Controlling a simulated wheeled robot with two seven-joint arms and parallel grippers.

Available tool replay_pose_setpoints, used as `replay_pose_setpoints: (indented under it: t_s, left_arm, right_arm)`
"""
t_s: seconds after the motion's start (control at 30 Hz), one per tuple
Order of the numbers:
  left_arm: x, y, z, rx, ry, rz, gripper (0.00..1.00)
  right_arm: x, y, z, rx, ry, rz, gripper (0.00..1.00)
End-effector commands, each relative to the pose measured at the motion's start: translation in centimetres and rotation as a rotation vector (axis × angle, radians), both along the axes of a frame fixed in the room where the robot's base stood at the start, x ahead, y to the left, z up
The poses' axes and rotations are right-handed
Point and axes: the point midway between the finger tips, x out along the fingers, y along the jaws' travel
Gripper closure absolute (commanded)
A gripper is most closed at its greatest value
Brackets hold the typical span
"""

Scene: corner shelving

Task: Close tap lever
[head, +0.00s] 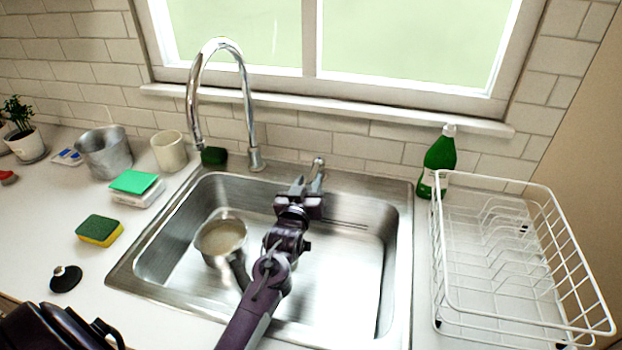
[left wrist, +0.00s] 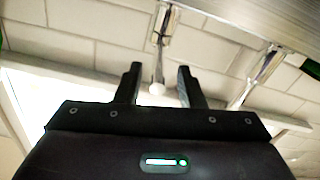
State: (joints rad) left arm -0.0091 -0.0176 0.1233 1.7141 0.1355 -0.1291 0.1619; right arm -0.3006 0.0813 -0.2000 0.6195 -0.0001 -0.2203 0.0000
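The tap lever (head: 318,166) is a small chrome post with a rounded end, on the back rim of the sink, right of the tall curved tap (head: 250,110). It stands roughly upright. My left gripper (head: 307,183) is over the back of the sink, just in front of the lever. In the left wrist view, its two dark fingers (left wrist: 159,74) are apart, with the lever's pale knob (left wrist: 157,89) seen between them. I cannot tell whether a finger touches it. The tap base also shows there (left wrist: 262,66). My right gripper is not in view.
The steel sink (head: 400,240) holds a pan (head: 221,237) under my left arm. A green bottle (head: 438,162) and a white dish rack (head: 520,250) stand to the right. A sponge (head: 100,230), a cup (head: 169,151) and a metal pot (head: 105,152) are on the left counter.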

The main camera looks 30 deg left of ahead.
Motion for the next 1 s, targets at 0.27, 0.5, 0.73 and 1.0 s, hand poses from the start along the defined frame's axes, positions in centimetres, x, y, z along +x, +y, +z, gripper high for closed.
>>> replay_pose_setpoints:
  t_s: [0.27,0.5,0.73,1.0]
  left_arm:
    - [-3.9,-1.1,-0.2,0.0,0.001,-0.001,0.65]
    - [-4.6,-1.2,0.0,0.0,0.0,-0.001,0.65]
    - [-4.6,-1.2,0.0,0.0,0.0,-0.001,0.65]
    - [-4.5,-1.2,1.3,0.0,-0.001,-0.001,0.65]
  right_arm:
    - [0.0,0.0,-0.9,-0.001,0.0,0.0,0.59]
    - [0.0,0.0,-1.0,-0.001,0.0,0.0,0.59]
    - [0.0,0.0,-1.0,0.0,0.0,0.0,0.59]
    - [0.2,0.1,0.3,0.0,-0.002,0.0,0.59]
